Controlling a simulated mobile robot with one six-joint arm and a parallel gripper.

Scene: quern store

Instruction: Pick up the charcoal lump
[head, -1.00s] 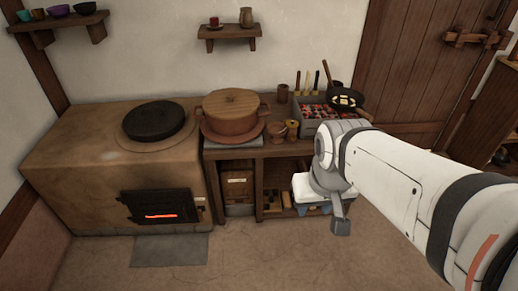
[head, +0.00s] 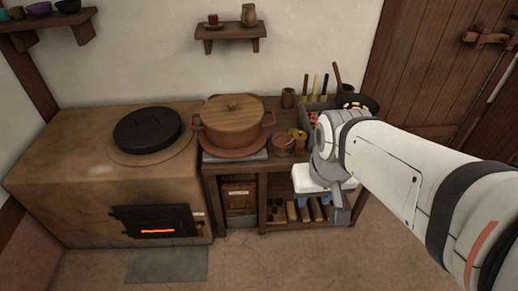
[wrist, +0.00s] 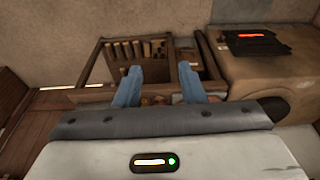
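I cannot make out a single charcoal lump for certain in either view. In the head view, a grey box (head: 312,106) with glowing red bits stands at the right of the bench, mostly hidden behind my arm; a lump in it could be hidden. My gripper (head: 322,201) is in front of the bench's right side, its blue fingers pointing down. In the wrist view my gripper (wrist: 160,88) shows two blue fingers apart with nothing seen held between them.
A clay stove (head: 80,150) with a dark lid (head: 148,130) and glowing firebox stands left. The wooden bench (head: 290,162) holds a large lidded pot (head: 232,122), small cups and a dark pan (head: 358,101). A wall shelf (head: 230,32) hangs above.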

